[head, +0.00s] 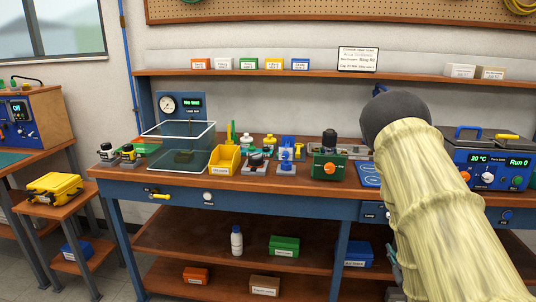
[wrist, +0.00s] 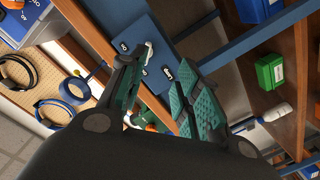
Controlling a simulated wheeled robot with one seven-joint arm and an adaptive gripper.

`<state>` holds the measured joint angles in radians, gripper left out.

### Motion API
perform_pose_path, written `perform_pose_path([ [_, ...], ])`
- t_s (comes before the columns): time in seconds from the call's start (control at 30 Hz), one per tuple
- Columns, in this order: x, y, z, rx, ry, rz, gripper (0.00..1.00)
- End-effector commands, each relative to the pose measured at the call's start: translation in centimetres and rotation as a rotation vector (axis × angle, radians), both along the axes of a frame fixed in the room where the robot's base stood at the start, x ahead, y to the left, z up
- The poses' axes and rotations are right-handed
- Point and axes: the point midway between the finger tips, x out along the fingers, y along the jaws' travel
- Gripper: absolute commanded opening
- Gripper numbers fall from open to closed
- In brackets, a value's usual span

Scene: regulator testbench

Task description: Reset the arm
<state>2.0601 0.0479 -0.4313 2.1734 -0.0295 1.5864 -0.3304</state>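My arm rises large across the right of the head view, in a pale yellow sleeve with a dark rounded joint at its top. My gripper (wrist: 160,78) shows in the wrist view with its teal-padded fingers apart and nothing between them. It hangs by the front of the workbench (head: 290,196), in front of the blue panel with white labels. In the head view the gripper is almost wholly hidden behind the arm.
The bench holds a clear tank (head: 178,150), a yellow bin (head: 225,159), a green regulator block (head: 329,166) and a blue test unit (head: 488,160). The lower shelf has a green box (head: 284,245) and a white bottle (head: 237,243). A yellow case (head: 54,187) sits on a left side stand.

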Motion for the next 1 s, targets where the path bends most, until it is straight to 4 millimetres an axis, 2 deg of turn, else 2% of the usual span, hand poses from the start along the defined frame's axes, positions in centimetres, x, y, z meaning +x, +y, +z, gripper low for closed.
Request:
perform_pose_path([
  [0.17, -4.2, 3.4, -6.3, 0.153, 0.219, -0.044, 0.33],
  [0.27, -7.6, 6.0, -10.3, 0.251, 0.364, -0.078, 0.33],
  [0.4, -13.3, 9.7, -14.9, 0.371, 0.565, -0.130, 0.33],
  [0.5, -17.8, 12.4, -17.3, 0.449, 0.704, -0.170, 0.33],
  [0.63, -24.0, 16.1, -19.5, 0.539, 0.883, -0.223, 0.33],
  [0.8, -32.2, 20.6, -20.7, 0.635, 1.108, -0.295, 0.33],
  [0.9, -36.1, 22.7, -20.7, 0.672, 1.213, -0.331, 0.33],
  [1.0, -38.8, 24.1, -20.5, 0.697, 1.287, -0.358, 0.33],
])
